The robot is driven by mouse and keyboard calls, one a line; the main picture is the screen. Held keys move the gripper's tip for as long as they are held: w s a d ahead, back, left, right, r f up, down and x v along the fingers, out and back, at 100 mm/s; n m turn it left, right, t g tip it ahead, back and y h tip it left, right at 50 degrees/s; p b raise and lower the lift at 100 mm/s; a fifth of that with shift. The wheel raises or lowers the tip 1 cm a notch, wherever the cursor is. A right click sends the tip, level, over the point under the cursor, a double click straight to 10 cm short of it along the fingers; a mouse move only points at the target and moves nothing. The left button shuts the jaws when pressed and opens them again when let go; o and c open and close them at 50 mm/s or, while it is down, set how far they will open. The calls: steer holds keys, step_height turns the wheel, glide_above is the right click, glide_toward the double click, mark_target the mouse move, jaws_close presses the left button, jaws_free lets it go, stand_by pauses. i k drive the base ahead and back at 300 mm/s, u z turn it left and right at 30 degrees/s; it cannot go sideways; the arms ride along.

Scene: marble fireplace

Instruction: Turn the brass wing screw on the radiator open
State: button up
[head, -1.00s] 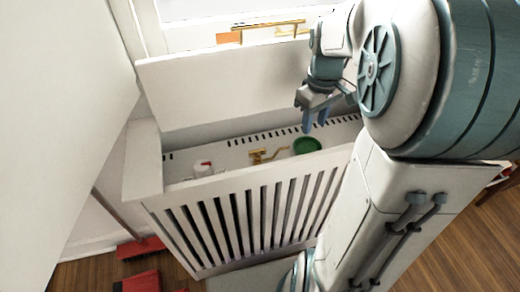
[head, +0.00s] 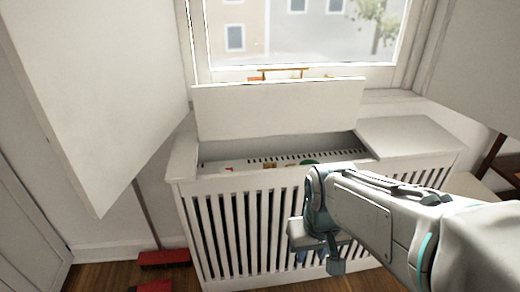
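The radiator stands inside a white slatted cover (head: 240,232) under the window. Its lid flap (head: 280,108) is raised, so the top opening shows. A small brass bit (head: 269,166), likely the wing screw, just shows above the front edge; most of it is hidden, and I cannot tell how it is turned. My gripper (head: 318,262) points down in front of the slats, to the right of and lower than the brass bit, apart from it.
A green round object (head: 309,162) and a small red item (head: 230,170) show in the opening. A white panel (head: 95,80) stands at left. A red broom (head: 164,259) and another red piece (head: 150,286) are on the floor. The cover's right top (head: 408,135) is clear.

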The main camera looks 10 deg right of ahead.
mark_target(271, 165)
steer(key=k, duration=0.9)
steer(key=u, duration=0.65)
steer(key=i, duration=1.65)
steer(key=z, duration=0.65)
